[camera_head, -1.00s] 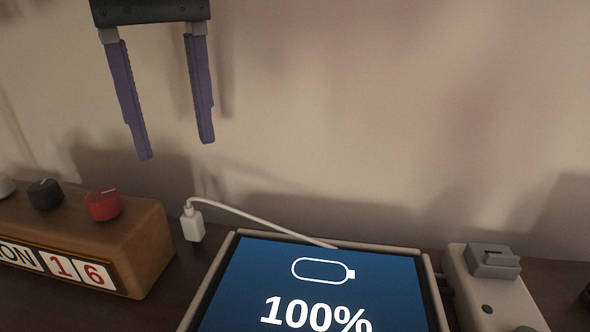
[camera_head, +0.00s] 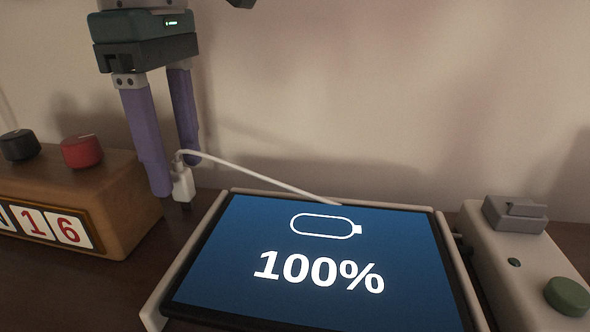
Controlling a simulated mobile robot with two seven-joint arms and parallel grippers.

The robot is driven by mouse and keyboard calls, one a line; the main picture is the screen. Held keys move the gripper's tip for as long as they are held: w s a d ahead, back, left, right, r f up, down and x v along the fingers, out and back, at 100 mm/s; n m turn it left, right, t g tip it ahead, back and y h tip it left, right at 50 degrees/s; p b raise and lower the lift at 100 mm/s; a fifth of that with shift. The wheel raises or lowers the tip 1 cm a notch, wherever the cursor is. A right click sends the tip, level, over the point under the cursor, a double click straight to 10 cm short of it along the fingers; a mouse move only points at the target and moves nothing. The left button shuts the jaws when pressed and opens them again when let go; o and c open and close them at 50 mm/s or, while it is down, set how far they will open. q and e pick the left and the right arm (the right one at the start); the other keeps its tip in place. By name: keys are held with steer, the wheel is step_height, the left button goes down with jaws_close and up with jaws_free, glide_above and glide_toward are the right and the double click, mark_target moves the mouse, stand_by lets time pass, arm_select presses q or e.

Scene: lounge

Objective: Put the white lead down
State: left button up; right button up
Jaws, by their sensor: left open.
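The white lead (camera_head: 255,179) runs from behind the tablet (camera_head: 310,265) at its far edge to a white plug (camera_head: 183,184) on its left. The plug is upright in the gap between the wooden calendar block and the tablet. My left gripper (camera_head: 175,179) comes down from above with its two purple fingers apart. One fingertip is just left of the plug and the other is behind it. I cannot tell whether either finger touches it. The tablet rests in a pale stand and shows 100% on a blue screen. My right gripper is out of view.
The wooden calendar block (camera_head: 115,205) with black and red knobs stands close on the left. A pale box (camera_head: 520,262) with a grey switch and a green button stands on the right. The wall is close behind. The dark tabletop (camera_head: 60,290) is bare at front left.

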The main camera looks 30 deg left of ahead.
mark_target(176, 161)
arm_select(q)
step_height(176, 161, down, 4)
steer(key=shift+r+b, duration=0.2)
steer(key=shift+b, duration=0.55)
steer(key=shift+r, duration=0.1)
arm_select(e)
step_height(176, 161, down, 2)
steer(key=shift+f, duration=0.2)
arm_select(q)
jaws_close()
